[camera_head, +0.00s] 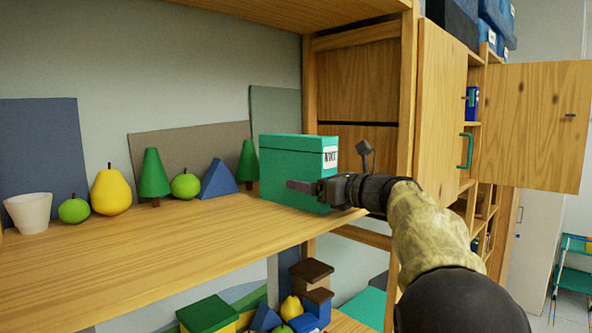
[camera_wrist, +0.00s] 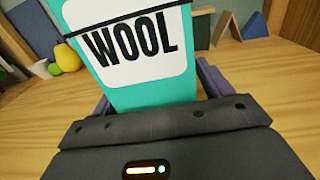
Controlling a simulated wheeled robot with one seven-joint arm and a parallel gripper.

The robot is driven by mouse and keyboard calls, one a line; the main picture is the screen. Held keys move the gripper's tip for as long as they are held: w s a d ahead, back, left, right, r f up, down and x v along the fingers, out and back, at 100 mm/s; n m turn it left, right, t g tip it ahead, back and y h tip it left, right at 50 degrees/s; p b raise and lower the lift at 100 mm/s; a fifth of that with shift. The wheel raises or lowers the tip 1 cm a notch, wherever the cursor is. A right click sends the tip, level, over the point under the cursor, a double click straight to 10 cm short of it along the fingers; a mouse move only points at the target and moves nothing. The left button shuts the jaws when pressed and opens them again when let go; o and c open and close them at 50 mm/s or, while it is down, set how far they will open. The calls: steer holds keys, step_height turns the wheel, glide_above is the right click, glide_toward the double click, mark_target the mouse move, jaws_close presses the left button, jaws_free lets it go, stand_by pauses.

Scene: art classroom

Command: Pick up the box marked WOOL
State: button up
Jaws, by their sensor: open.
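The box marked WOOL (camera_head: 292,160) is a teal box with a white label. It stands upright at the right end of the wooden shelf (camera_head: 150,245). In the wrist view the box (camera_wrist: 150,92) fills the top middle, and its label reads WOOL. My gripper (camera_head: 308,187) is at the box's front right side in the head view. In the wrist view my gripper (camera_wrist: 154,92) is open, with one purple finger on each side of the lower box. Whether the fingers touch the box cannot be told.
A white cup (camera_head: 29,212), a yellow pear (camera_head: 111,191), green apples, small trees and a blue wedge (camera_head: 218,180) stand left of the box. An open cabinet door (camera_head: 440,100) is close to the right of my arm. The shelf's front strip is clear.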

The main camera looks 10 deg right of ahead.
steer(key=c, duration=1.3)
steer(key=shift+r, duration=0.15)
steer(key=shift+r+b, duration=0.4)
steer(key=shift+r, duration=4.5)
